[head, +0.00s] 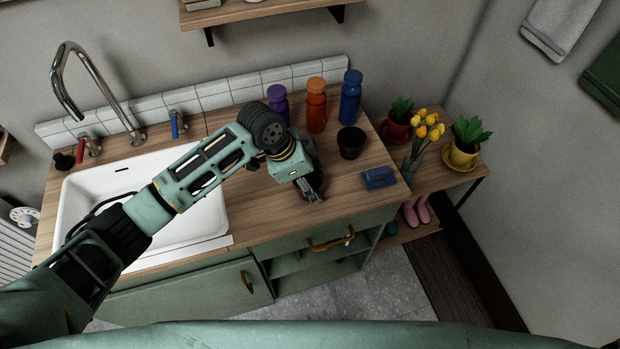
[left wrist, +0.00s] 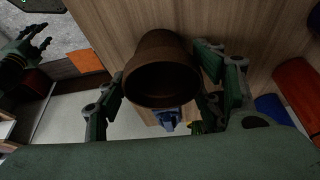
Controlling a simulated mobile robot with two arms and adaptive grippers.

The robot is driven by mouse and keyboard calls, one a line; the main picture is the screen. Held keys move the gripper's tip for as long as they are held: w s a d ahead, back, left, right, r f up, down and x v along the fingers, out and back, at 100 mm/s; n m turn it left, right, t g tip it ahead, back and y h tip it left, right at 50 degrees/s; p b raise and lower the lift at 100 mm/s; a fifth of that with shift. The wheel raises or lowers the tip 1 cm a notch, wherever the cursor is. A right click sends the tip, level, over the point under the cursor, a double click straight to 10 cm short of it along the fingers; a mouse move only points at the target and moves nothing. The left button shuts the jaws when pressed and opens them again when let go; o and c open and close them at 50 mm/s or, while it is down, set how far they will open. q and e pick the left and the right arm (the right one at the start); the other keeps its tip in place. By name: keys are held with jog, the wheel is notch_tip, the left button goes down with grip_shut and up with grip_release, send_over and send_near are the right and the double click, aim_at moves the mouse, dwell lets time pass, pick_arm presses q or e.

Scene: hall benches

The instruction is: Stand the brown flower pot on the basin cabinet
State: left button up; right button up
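The brown flower pot (left wrist: 160,75) is between the fingers of my left gripper (left wrist: 160,85) in the left wrist view, its open mouth towards the camera. The finger pads appear to touch it on both sides. In the head view my left gripper (head: 311,190) hangs low over the front right of the basin cabinet's wooden top (head: 265,222) and hides most of the pot. Whether the pot's base touches the top is hidden. My right gripper (left wrist: 28,48) shows at the upper left of the left wrist view, fingers apart and empty.
Purple (head: 278,103), orange (head: 316,105) and blue (head: 350,98) bottles stand at the back. A black pot (head: 351,143) and folded blue cloth (head: 378,178) are right of the gripper. The white basin (head: 205,215) is left. Potted plants (head: 461,155) stand on a lower side shelf.

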pick_arm(q)
jog(key=shift+o, duration=1.2)
jog(key=shift+r, duration=0.1)
jog(key=b+v, duration=0.1)
jog(key=v, duration=1.1)
jog(key=shift+b, duration=0.3)
jog(key=shift+r, duration=0.1)
